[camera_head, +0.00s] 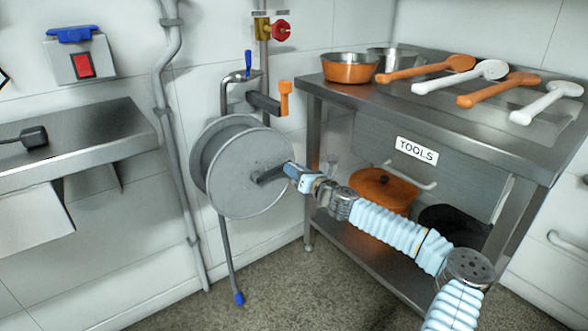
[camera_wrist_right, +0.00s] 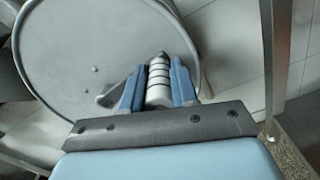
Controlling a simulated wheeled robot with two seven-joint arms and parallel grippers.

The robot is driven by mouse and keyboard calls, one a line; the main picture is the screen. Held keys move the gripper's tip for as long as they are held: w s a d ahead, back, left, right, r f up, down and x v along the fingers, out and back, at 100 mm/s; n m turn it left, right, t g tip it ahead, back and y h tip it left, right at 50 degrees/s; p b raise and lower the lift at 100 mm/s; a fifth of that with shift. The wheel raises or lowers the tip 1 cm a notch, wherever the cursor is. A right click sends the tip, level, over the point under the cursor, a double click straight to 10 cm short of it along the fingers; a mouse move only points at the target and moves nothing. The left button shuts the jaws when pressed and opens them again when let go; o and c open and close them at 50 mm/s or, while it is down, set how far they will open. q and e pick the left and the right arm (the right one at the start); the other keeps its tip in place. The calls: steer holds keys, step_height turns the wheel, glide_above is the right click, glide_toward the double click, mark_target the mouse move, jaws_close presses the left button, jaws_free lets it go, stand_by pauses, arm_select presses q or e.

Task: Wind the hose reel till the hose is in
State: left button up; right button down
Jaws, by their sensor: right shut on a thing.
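The hose reel (camera_head: 240,178) is a grey metal drum on the wall, left of the steel bench. A grey hose (camera_head: 227,250) hangs from it, and its blue end (camera_head: 238,298) is just above the floor. A dark crank arm (camera_head: 270,174) reaches from the middle of the reel's face toward the right. My right gripper (camera_head: 294,172) is at the crank's outer end. In the right wrist view, its blue fingers (camera_wrist_right: 157,88) are shut on the ribbed grey crank handle (camera_wrist_right: 159,80), in front of the reel face (camera_wrist_right: 90,45). My left gripper is out of view.
The steel bench (camera_head: 440,110) with a pan (camera_head: 349,68) and several spoons stands at the right. An orange-handled arm (camera_head: 285,98) juts out above the reel. A wall pipe (camera_head: 175,150) and a steel counter (camera_head: 75,140) are at the left.

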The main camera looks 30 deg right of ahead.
steer(key=shift+d+f+m, duration=0.1)
steer(key=shift+f+m, duration=0.3)
steer(key=shift+f, duration=0.05)
steer(key=c, duration=0.9)
jaws_free()
steer(key=shift+o, duration=0.2)
steer(key=s+d, duration=0.1)
steer(key=s, duration=1.2)
steer(key=shift+s, duration=0.4)
